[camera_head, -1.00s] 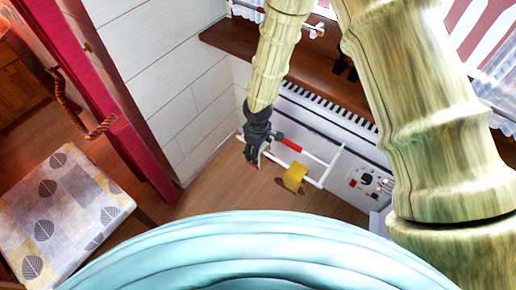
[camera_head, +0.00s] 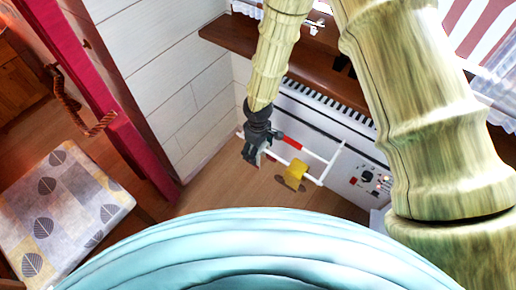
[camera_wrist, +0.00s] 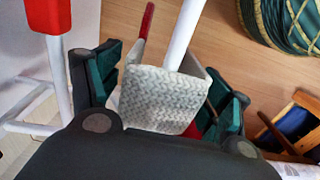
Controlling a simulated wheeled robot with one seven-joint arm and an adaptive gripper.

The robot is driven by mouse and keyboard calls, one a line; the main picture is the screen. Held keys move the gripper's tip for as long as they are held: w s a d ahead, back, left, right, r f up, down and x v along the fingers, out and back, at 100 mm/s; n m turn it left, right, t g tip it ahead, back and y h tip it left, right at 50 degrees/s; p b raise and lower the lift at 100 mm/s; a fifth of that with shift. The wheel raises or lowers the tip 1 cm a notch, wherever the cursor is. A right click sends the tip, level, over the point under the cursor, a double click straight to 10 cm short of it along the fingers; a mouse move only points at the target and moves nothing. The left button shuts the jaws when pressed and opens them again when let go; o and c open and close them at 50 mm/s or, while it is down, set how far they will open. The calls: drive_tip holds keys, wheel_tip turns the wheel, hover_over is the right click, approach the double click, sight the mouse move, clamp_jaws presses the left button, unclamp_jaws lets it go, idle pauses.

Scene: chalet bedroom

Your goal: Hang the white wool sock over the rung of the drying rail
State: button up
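The white wool sock (camera_wrist: 160,98), grey-white and knitted, hangs folded over a white rung (camera_wrist: 184,35) of the drying rail in the wrist view. The rung runs into the fold. My gripper (camera_wrist: 168,95) has its dark, green-padded fingers apart, one on each side of the sock. I cannot tell whether either pad touches it. In the head view my gripper (camera_head: 254,152) is at the left end of the white drying rail (camera_head: 322,157); the sock is hidden there.
A red piece (camera_head: 288,142) and a yellow cloth (camera_head: 296,174) are on the rail. A white keyboard instrument (camera_head: 350,165) stands close behind it. A patterned cushioned seat (camera_head: 65,215) is at left. Wooden floor is clear between them. A green round item (camera_wrist: 285,22) shows in the wrist view.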

drive_tip(key=shift+r, duration=0.1)
wheel_tip(320, 180, up, 12)
drive_tip(key=shift+f, duration=0.1)
idle(0.7)
